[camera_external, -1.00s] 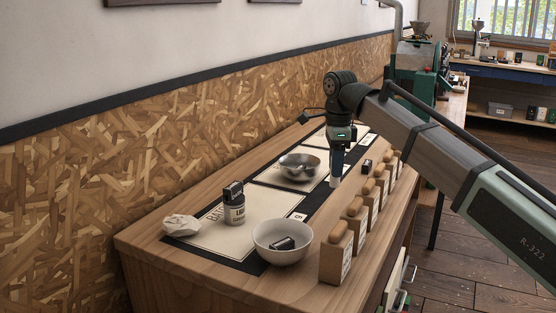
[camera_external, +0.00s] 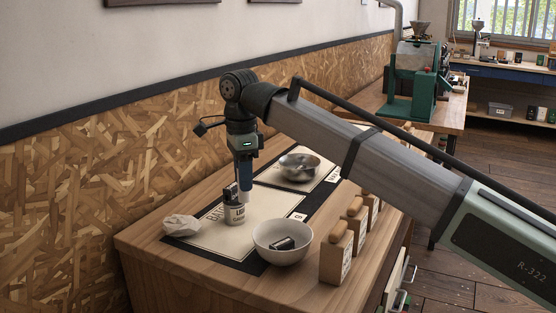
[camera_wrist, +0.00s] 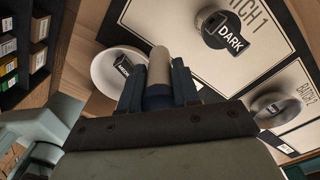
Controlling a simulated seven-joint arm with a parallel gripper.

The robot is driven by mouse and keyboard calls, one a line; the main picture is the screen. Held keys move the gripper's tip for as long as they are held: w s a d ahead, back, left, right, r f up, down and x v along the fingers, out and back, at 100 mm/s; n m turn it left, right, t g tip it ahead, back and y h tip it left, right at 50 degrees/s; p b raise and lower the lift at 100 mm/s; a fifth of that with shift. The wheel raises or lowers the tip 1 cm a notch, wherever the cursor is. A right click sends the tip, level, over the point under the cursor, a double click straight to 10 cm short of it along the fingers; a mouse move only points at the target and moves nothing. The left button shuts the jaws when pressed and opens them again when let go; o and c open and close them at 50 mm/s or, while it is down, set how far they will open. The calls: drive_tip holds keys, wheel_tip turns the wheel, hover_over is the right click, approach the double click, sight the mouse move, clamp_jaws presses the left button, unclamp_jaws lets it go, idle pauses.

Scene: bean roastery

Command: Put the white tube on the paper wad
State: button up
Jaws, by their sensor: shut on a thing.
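The white tube (camera_wrist: 159,66) is held between the dark blue fingers of my gripper (camera_wrist: 158,88) in the wrist view, with its pale end sticking out past them. In the external view my gripper (camera_external: 245,182) points down above the mat, close to the labelled tin. The tube is hard to make out there against the pale mat. The paper wad (camera_external: 182,225), a crumpled white lump, lies at the near left corner of the mat, to the left of my gripper and lower. It does not show in the wrist view.
A tin (camera_external: 235,215) with a dark block on top stands beside my gripper. A white bowl (camera_external: 268,251) holding a dark block is at the front; a steel bowl (camera_external: 300,172) sits farther back. Wooden-topped blocks (camera_external: 337,258) line the right edge.

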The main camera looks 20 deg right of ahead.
drive_tip(key=w+a+r, duration=0.2)
drive_tip(key=w+a, duration=0.1)
drive_tip(key=a, duration=0.8)
approach(181, 221)
drive_tip(key=shift+s+d+f, duration=0.1)
drive_tip(key=shift+f, duration=1.55)
drive_tip(key=shift+f, duration=0.1)
drive_tip(key=o, duration=1)
drive_tip(key=shift+o, duration=0.2)
wheel_tip(181, 221, up, 12)
